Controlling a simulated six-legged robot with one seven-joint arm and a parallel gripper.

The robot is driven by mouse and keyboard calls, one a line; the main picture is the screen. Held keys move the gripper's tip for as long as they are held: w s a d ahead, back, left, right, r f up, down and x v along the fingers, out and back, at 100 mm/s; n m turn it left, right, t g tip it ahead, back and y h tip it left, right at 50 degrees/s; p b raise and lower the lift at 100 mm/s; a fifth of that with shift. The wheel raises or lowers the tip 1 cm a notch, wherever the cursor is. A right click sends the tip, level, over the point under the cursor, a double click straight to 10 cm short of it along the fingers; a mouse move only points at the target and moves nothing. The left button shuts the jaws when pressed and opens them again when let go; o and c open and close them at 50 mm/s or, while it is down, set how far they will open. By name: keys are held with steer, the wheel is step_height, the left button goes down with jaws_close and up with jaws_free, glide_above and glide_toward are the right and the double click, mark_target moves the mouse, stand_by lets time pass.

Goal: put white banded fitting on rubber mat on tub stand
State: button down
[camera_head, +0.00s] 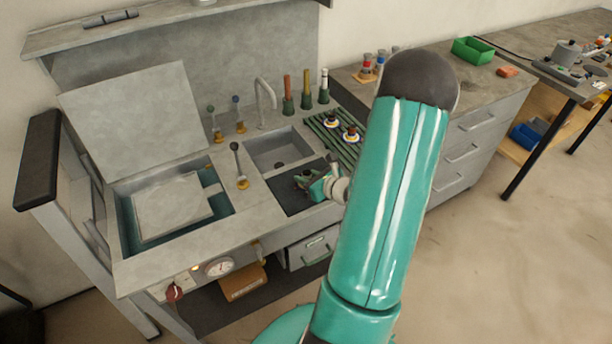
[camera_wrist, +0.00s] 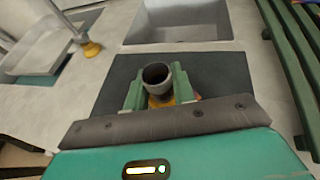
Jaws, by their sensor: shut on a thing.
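My gripper (camera_wrist: 157,88) is shut on the fitting (camera_wrist: 156,72), which stands upright between its green fingers. The fitting shows a pale rim around a dark hollow, with orange-yellow lower down; its lower part is mostly hidden. It is over the dark rubber mat (camera_wrist: 232,72); I cannot tell whether it touches it. In the head view my gripper (camera_head: 308,180) is low over the mat (camera_head: 282,192), and the fitting is hard to make out there. A flat grey stand (camera_head: 172,205) lies in the sunken tub (camera_head: 226,204) at the left, beneath a raised lid.
A tall lever (camera_head: 240,168) stands between tub and mat. A sink (camera_head: 277,150) is behind the mat. A green slatted rack (camera_head: 322,132) at the right bears banded fittings. The raised lid (camera_head: 135,115) backs the tub. A tap (camera_head: 267,100) rises behind the sink.

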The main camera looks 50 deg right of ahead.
steer(key=c, duration=1.2)
jaws_free()
steer(key=shift+f, duration=0.1)
steer(key=shift+o, duration=0.2)
steer(key=shift+s+r, duration=0.25)
steer(key=v, duration=1.1)
steer(key=shift+s+r, duration=0.15)
steer(key=w+a+r+n+g+y, duration=0.2)
steer(key=a+r+n+y, duration=0.15)
steer(key=a+n, duration=0.35)
steer(key=w+a+r+n+g+y, duration=0.25)
steer(key=a+r+n, duration=0.2)
steer(key=a, duration=0.35)
steer(key=w+a+r+n+g+y, duration=0.2)
steer(key=a+r+n+g, duration=0.1)
steer(key=a+n, duration=0.45)
steer(key=s+a+r+n+h, duration=0.7)
steer(key=a+r+n, duration=0.4)
steer(key=n, duration=0.6)
steer(key=shift+r+n, duration=0.3)
steer(key=shift+r, duration=0.05)
